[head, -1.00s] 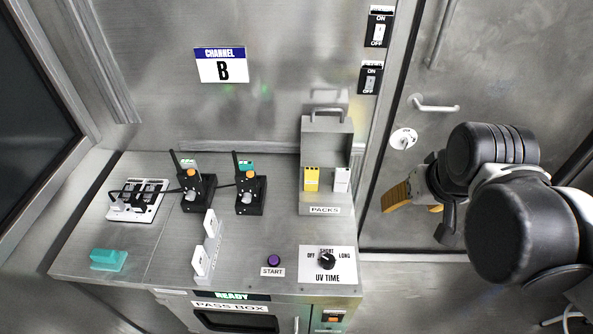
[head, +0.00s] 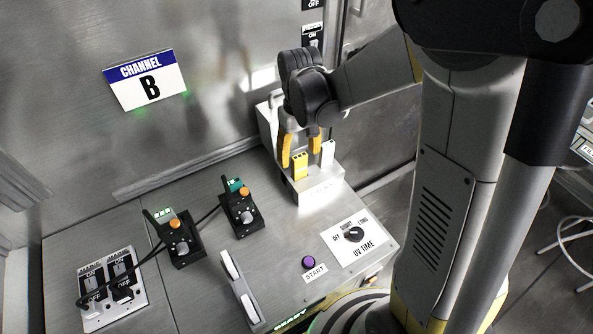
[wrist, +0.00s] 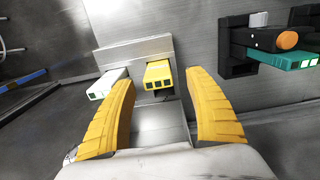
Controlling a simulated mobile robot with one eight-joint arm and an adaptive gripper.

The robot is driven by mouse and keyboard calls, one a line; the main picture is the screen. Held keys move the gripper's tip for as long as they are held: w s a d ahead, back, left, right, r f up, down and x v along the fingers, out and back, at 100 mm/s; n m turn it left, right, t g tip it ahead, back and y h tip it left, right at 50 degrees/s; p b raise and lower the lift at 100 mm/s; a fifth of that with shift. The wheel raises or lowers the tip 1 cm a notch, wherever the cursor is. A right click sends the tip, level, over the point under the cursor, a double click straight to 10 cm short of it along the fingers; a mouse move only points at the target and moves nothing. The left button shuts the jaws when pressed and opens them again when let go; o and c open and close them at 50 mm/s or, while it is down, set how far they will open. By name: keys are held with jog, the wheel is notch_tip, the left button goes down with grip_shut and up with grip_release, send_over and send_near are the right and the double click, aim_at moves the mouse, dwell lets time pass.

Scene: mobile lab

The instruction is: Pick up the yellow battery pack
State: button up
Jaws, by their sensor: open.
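The yellow battery pack (head: 300,165) stands upright in the metal packs holder (head: 318,190) at the back right of the bench. A white pack (head: 328,153) stands beside it, to its right. In the wrist view the yellow pack (wrist: 159,75) lies between and a little beyond my two yellow fingers, with the white pack (wrist: 108,84) to its left, outside the left finger. My gripper (head: 301,150) is open, with its fingers at the yellow pack's top; it also shows in the wrist view (wrist: 160,108). I see no finger touching the pack. Its lower part is hidden in the holder.
A white switch panel (head: 110,290), purple start button (head: 308,262) and UV time dial (head: 354,234) are on the bench. The steel wall rises close behind the holder.

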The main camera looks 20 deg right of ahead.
aim_at(299, 167)
notch_tip(299, 167, down, 6)
jog(key=b, duration=0.2)
jog(key=shift+w+d+b, duration=0.1)
jog(key=shift+d+b, duration=0.05)
jog(key=shift+b, duration=0.15)
jog(key=shift+r, duration=0.1)
jog(key=c, duration=1.3)
